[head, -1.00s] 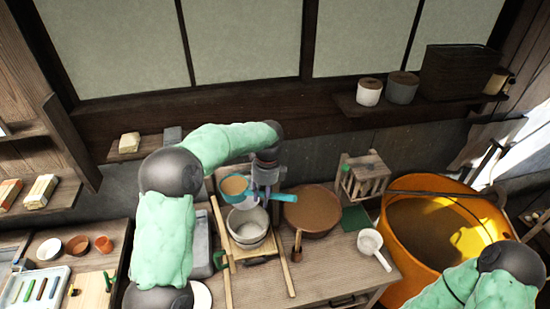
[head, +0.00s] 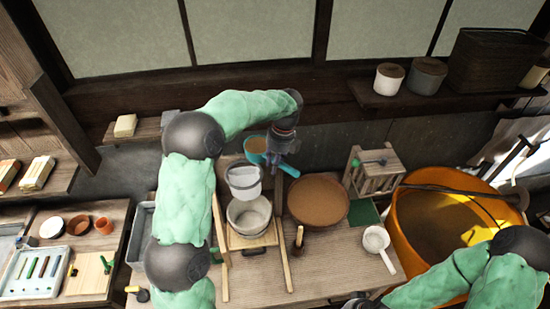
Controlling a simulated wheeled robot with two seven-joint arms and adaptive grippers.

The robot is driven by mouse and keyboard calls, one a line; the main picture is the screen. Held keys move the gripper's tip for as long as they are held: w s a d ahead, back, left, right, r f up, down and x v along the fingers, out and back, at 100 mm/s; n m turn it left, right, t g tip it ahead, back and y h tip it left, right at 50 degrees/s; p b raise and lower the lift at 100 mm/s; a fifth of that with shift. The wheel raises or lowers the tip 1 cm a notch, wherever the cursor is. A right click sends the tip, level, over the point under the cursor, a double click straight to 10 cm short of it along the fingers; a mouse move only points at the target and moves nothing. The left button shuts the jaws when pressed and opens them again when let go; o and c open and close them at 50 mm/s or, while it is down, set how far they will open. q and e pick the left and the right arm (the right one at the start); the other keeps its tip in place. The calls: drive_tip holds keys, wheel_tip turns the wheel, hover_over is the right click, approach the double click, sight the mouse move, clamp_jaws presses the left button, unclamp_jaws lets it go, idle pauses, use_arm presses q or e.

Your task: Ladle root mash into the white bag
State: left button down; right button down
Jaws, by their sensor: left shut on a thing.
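My left gripper (head: 281,150) is shut on a turquoise ladle (head: 291,170), high over the back of the table. The ladle's round bowl (head: 256,145) shows tan-brown inside and looks level. The white bag (head: 243,180) is open at the top, just in front of the ladle bowl in the picture, and looks empty from here. It is above a pale round pot (head: 250,216). A wide round basin of smooth brown mash (head: 318,201) stands to the right. Of my right gripper, only a dark part (head: 362,302) shows at the bottom edge, with its fingers unclear.
Two wooden sticks flank the pot. A small brown pot (head: 299,240) and a white dipper (head: 376,240) stand near the basin. A large orange tub (head: 410,235) and a wooden rack (head: 375,173) are on the right. A tray of tools (head: 38,271) lies at left.

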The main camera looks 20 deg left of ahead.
use_arm(q)
drive_tip(key=shift+w+f, duration=0.2)
drive_tip(key=shift+f, duration=0.2)
drive_tip(key=s+a+f+t+h+b, duration=0.2)
drive_tip(key=t+h+b, duration=0.3)
drive_tip(key=b, duration=2.2)
drive_tip(key=s+a+f+t+h+b, duration=0.2)
drive_tip(key=t+b, duration=0.8)
drive_tip(key=b, duration=1.7)
drive_tip(key=shift+s+f+h, duration=0.3)
drive_tip(key=shift+s+h, duration=0.8)
drive_tip(key=shift+h, duration=0.6)
drive_tip(key=shift+t, duration=0.3)
